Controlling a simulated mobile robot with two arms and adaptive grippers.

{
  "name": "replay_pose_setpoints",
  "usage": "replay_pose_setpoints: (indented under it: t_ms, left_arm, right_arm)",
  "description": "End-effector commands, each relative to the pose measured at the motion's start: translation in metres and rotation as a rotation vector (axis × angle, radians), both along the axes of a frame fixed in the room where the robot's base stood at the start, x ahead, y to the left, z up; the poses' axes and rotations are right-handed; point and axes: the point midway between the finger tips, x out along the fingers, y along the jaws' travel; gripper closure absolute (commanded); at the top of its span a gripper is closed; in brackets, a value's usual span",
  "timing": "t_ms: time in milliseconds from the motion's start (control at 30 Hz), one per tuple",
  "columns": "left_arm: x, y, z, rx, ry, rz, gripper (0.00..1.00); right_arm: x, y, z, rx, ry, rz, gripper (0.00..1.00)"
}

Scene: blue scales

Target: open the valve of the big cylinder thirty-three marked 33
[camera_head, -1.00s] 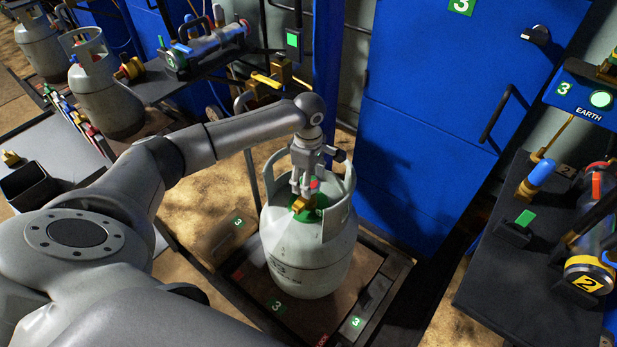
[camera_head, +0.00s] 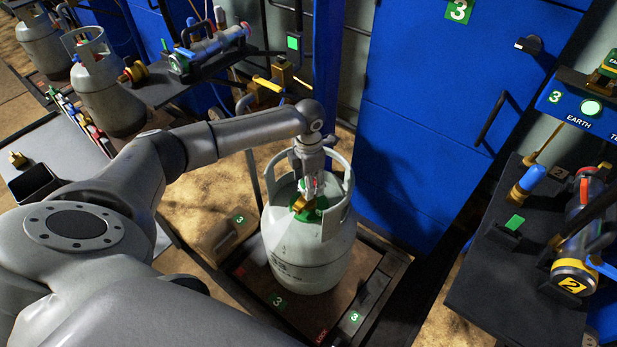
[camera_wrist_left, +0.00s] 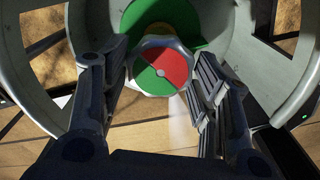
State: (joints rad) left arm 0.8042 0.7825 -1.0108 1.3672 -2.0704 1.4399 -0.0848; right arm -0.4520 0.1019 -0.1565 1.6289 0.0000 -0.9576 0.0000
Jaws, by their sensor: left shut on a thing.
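The big pale grey cylinder (camera_head: 305,255) stands upright on a low platform, inside a dark frame, in the middle of the head view. In the left wrist view the valve knob (camera_wrist_left: 163,72) has a red and green face and sits between the fingers. My left gripper (camera_head: 308,190) reaches down into the collar and is shut on this knob; it also shows in the left wrist view (camera_wrist_left: 162,85). My right gripper is out of view.
A blue cabinet (camera_head: 430,110) stands close behind and right of the cylinder. A dark bench (camera_head: 500,285) with a small cylinder marked 2 is at the right. Other grey cylinders (camera_head: 108,95) and a shelf with fittings are at the left.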

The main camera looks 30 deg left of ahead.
Motion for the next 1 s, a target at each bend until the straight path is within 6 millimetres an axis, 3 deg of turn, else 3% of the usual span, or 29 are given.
replay_pose_setpoints:
  t_ms: [500, 1000]
  left_arm:
    - [0.0, 0.0, 0.002, 0.001, 0.0, 0.378, 0.68]
    - [0.0, 0.0, 0.0, 0.001, -0.002, 0.472, 0.68]
  right_arm:
    - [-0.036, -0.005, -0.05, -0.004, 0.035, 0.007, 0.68]
    - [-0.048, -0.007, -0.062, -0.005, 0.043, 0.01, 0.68]
